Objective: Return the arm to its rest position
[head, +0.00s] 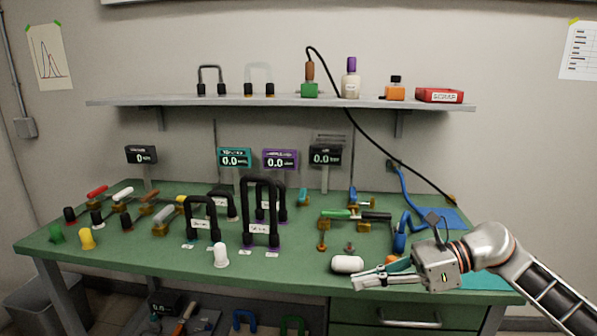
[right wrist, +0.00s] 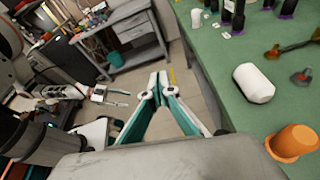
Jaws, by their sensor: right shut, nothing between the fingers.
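My right arm comes in from the right in the head view. Its gripper (head: 358,280) hangs over the front right edge of the green workbench (head: 300,293). In the right wrist view its fingers (right wrist: 158,82) meet at the tips, with nothing between them. Below the tips is floor, left of the bench. A white arm end with slim fingers, apparently my left gripper (right wrist: 118,98), shows at the left of that view. It is too small to tell its opening. The head view does not show it.
A white capsule-shaped piece (head: 347,264) lies close to the right gripper. An orange piece (right wrist: 293,143) is also near it. Black arches (head: 261,210) and small displays (head: 325,155) stand further back. A drawer handle (head: 408,318) juts out below the bench top.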

